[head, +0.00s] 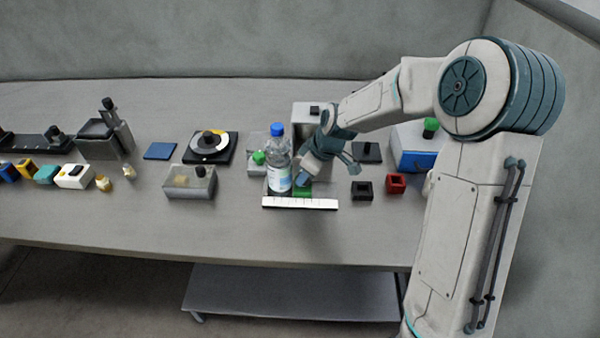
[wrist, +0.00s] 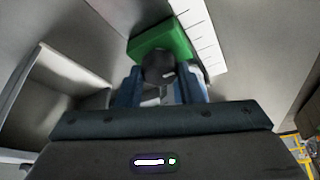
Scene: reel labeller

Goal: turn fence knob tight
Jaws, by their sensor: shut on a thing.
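The fence is a green block (wrist: 168,38) against a white scale strip (wrist: 207,45) with tick marks. A dark round fence knob (wrist: 158,66) sits at the block's near side in the wrist view. My gripper (wrist: 160,84) is shut on this knob, with one blue finger on each side. In the head view my gripper (head: 302,180) reaches down to the green block (head: 303,192), behind the white strip (head: 300,203). The knob is hidden there by the gripper. I cannot tell the knob's turn angle.
A clear bottle with a blue cap (head: 279,160) stands close to the left of my gripper. A grey box (head: 309,116) stands behind it. Black (head: 361,190) and red (head: 396,183) small blocks lie to the right. The table front is clear.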

